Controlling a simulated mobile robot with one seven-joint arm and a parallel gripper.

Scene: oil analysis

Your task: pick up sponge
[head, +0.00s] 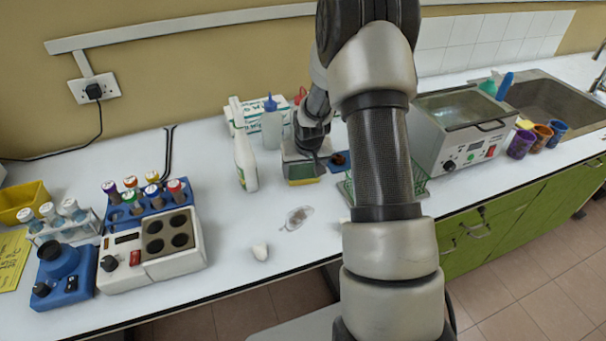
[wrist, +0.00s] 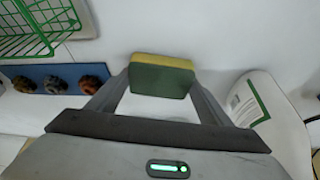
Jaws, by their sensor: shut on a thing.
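The sponge (wrist: 160,77) is a yellow and green block in the wrist view. It sits between the two fingertips of my gripper (wrist: 160,88), which is shut on it. In the head view the sponge (head: 302,182) shows below my gripper (head: 304,158), over the white bench behind the middle of the front edge. My wrist and forearm hide part of the fingers there. I cannot tell whether the sponge touches the bench.
A white bottle (head: 244,160) stands just left of my gripper. A green wire rack (wrist: 30,28) and a blue holder with round brushes (wrist: 57,72) lie on the other side. A metal water bath (head: 462,130) stands right. Bench front-left of the gripper holds a small dish (head: 297,217).

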